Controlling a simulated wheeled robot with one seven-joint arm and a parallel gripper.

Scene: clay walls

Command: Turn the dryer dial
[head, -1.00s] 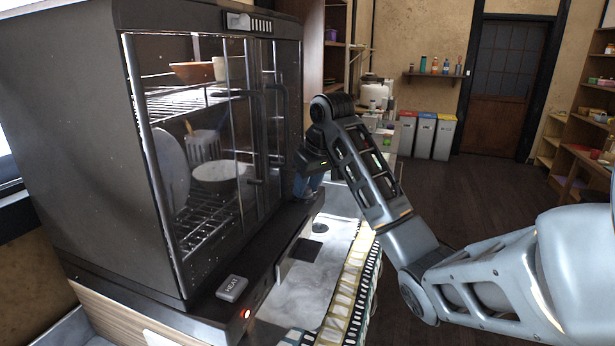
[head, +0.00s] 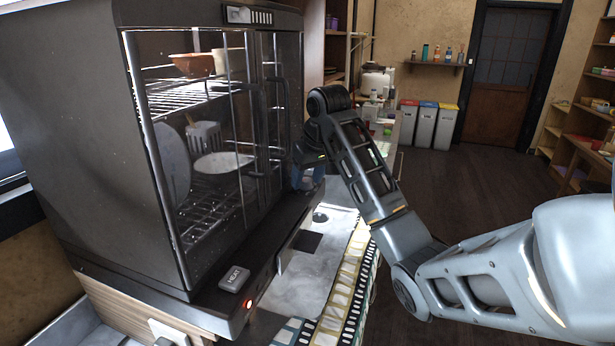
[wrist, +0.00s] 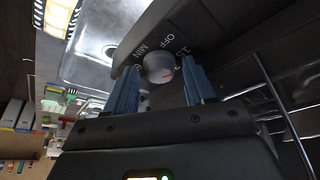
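The dryer (head: 165,255) is a dark cabinet with clear doors at the left of the head view. Its round grey dial (wrist: 158,68) shows in the wrist view, with a red mark and the printed words OFF and MIN and numbers around it. My gripper (wrist: 160,88) has two blue fingers, one on each side of the dial. They stand apart with a visible gap, and I cannot tell whether either touches it. In the head view my gripper (head: 308,176) is at the dryer's far front corner, and the dial is hidden there.
A HEAT button (head: 235,278) and a red light (head: 249,304) are on the dryer's near base. Bowls and plates sit on racks inside. A counter (head: 325,262) with a patterned strip runs below the arm. Bins (head: 424,125) stand farther back, with open floor before them.

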